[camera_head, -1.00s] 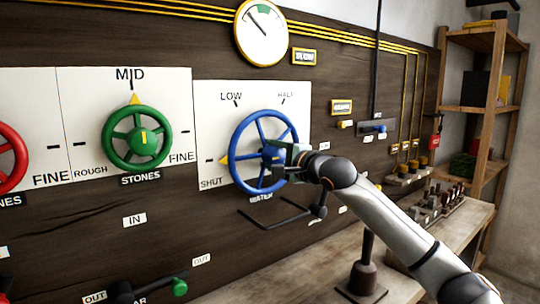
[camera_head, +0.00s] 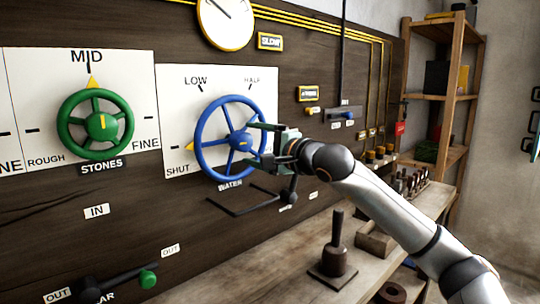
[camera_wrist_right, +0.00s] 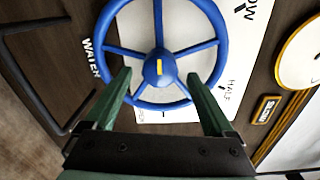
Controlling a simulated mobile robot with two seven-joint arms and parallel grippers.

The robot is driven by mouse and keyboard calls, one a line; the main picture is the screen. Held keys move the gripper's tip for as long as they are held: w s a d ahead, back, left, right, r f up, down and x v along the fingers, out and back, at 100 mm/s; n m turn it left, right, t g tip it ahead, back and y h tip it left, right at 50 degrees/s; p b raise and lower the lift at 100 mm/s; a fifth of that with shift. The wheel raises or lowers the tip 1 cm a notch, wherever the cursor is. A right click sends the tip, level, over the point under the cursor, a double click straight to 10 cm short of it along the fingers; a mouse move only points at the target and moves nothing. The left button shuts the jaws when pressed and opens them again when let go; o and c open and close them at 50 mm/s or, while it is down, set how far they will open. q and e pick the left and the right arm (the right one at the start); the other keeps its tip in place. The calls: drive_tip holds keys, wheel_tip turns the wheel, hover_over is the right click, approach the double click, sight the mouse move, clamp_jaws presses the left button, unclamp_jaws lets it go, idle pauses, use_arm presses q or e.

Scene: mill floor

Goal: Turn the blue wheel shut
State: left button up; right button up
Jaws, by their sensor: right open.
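The blue wheel (camera_head: 240,142) is mounted on a white WATER plate marked SHUT, LOW and HALF. Its yellow pointer (camera_head: 190,146) is at the left, at the SHUT mark. My right gripper (camera_head: 254,144) is open and empty, in front of the wheel's right side. In the right wrist view the wheel's hub (camera_wrist_right: 160,68) with a yellow stripe shows between and beyond the two green fingers (camera_wrist_right: 159,80). The fingers appear apart from the wheel. My left gripper is out of view.
A green STONES wheel (camera_head: 101,126) is to the left, its pointer at MID. A dark bent bar (camera_head: 240,205) sticks out below the blue wheel. A wooden bench (camera_head: 290,245) with a dark post on a base (camera_head: 334,262) lies below my right arm. Shelves (camera_head: 445,95) stand at the right.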

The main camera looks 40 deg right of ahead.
drive_tip(key=s+b, duration=0.2)
drive_tip(key=s, duration=0.4)
drive_tip(key=shift+d, duration=0.2)
drive_tip(key=shift+s, duration=0.1)
